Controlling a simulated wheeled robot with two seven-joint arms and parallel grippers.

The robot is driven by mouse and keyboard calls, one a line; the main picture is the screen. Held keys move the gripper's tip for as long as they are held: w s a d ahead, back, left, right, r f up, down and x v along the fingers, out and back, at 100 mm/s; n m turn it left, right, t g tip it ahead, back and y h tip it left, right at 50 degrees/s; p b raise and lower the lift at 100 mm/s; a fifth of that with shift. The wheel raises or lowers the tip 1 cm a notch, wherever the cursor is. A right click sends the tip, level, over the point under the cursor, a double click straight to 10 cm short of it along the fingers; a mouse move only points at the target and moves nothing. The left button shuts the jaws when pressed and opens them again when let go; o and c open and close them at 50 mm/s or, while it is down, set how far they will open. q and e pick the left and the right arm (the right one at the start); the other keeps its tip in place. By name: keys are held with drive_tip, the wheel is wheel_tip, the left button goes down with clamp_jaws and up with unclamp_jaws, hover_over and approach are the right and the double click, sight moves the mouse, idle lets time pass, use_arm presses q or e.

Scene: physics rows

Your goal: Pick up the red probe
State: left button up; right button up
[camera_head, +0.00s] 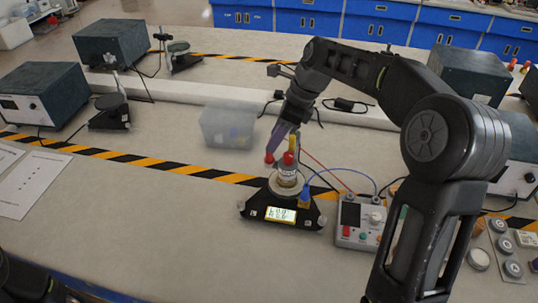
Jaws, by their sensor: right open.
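A black three-legged stand (253,206) with a lit display (281,213) sits mid-table and carries a small pale cylinder (287,176). Two red pieces show at the cylinder's top, one on it (289,158) and one just left (269,158). I cannot tell which is the red probe's handle. A blue probe (304,195) leans at the stand's right side. My right gripper (280,150) is open and points down just above the cylinder, its fingers close to the red pieces. Whether it touches them is unclear. My left gripper is out of view.
A grey control box (358,222) with a red wire and a blue wire stands right of the stand. A translucent bin (228,127) is behind left. Several weights (512,268) lie at right.

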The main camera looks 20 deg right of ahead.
sight(269, 156)
drive_tip(key=shift+f, duration=0.15)
drive_tip(key=p+x, duration=0.1)
drive_tip(key=x, duration=0.4)
drive_tip(key=shift+f, duration=0.1)
drive_tip(key=shift+c, duration=0.5)
clamp_jaws()
idle(0.4)
